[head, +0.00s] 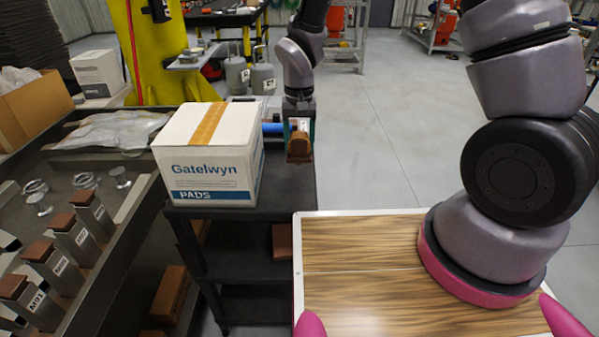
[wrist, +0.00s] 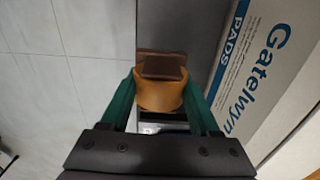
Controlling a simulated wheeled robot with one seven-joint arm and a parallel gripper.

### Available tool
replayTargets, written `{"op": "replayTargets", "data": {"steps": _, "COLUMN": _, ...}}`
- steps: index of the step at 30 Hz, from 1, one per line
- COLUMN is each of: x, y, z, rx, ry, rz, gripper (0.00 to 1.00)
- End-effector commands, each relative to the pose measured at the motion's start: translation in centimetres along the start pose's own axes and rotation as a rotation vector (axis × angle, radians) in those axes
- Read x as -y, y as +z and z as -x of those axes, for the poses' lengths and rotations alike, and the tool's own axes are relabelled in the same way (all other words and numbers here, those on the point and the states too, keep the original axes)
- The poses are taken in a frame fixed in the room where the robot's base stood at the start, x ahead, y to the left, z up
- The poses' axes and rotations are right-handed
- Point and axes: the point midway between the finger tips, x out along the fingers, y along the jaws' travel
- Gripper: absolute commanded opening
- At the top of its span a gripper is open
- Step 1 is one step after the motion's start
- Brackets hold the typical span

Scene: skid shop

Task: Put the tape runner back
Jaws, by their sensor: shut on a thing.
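The tape runner (head: 299,152), with its tan-orange roll and brown block-like end, is held in my gripper (head: 299,130). In the wrist view, the tape runner (wrist: 160,92) sits between the two green fingers of my gripper (wrist: 160,102), which are shut on its sides. My gripper is just right of the white Gatelwyn PADS carton (head: 208,155), above the right side of a dark cart (head: 287,180). The carton has tan tape across its top and also fills the right of the wrist view (wrist: 265,75). I cannot tell whether the tape runner touches the cart.
A blue cylindrical thing (head: 272,128) lies behind the carton, partly hidden. At left, a grey bench (head: 125,235) bears several labelled metal posts with brown tops, glass pieces and a plastic sheet. The cart's front right top is bare. Open floor (head: 385,130) lies to its right.

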Motion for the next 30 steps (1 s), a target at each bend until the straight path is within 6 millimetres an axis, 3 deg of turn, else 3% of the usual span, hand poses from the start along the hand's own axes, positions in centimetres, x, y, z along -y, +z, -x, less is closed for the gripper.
{"op": "replayTargets", "data": {"steps": 3, "x": -0.1, "y": 0.0, "z": -2.1, "rx": 0.003, "ry": 0.002, "rz": 0.000, "gripper": 0.02}}
{"op": "replayTargets", "data": {"steps": 10, "x": 0.0, "y": 0.0, "z": -4.0, "rx": 0.001, "ry": 0.001, "rz": 0.001, "gripper": 0.02}}
{"op": "replayTargets", "data": {"steps": 16, "x": -0.1, "y": 0.0, "z": -6.9, "rx": 0.003, "ry": 0.002, "rz": 0.001, "gripper": 0.02}}
{"op": "replayTargets", "data": {"steps": 28, "x": 0.0, "y": 0.0, "z": -7.6, "rx": 0.000, "ry": 0.000, "rz": 0.001, "gripper": 0.02}}
{"op": "replayTargets", "data": {"steps": 29, "x": 0.0, "y": 0.0, "z": -7.6, "rx": 0.000, "ry": 0.000, "rz": 0.001, "gripper": 0.70}}
{"op": "replayTargets", "data": {"steps": 30, "x": 0.0, "y": -0.1, "z": -7.6, "rx": 0.000, "ry": 0.000, "rz": 0.001, "gripper": 0.85}}
